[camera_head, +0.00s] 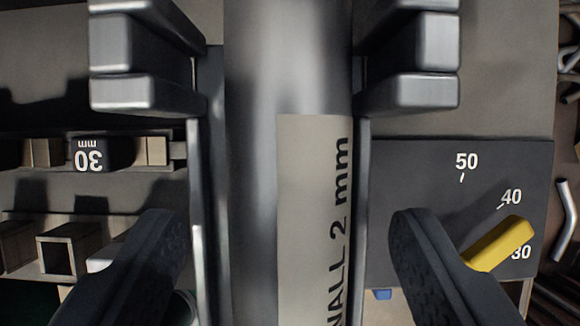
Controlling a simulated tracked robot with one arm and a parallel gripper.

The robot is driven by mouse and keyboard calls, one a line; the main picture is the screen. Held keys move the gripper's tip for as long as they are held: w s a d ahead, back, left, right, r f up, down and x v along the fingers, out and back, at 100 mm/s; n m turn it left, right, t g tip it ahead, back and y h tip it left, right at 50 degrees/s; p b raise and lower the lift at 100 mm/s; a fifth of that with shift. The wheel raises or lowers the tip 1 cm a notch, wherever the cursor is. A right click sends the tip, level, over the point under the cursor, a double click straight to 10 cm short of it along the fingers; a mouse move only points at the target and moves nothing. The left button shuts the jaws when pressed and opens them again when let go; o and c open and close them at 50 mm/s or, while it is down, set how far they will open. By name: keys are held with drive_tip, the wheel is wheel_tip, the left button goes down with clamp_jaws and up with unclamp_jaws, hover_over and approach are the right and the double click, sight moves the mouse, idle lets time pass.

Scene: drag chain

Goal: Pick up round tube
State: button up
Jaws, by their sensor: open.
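The round tube (252,170) is a grey metal cylinder that runs top to bottom through the middle of the head view. A pale label on it (312,220) reads "WALL 2 mm", cut off at the bottom edge. My gripper (280,225) is open, with one dark ridged finger to the left of the tube and one to the right. Gaps show between each finger and the tube. Both ends of the tube are out of view.
Left is a rack with a "30 mm" block (89,155) and square tube ends (68,253). Right is a dark dial plate (415,180) marked 50, 40, 30, with a yellow pointer (500,244). Bent metal pieces (565,215) lie at the far right. Dark metal blocks (408,60) flank the tube above.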

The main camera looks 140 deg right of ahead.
drive_tip(key=shift+w+f, duration=0.1)
drive_tip(key=shift+f, duration=0.25)
clamp_jaws()
drive_tip(key=shift+r, duration=0.1)
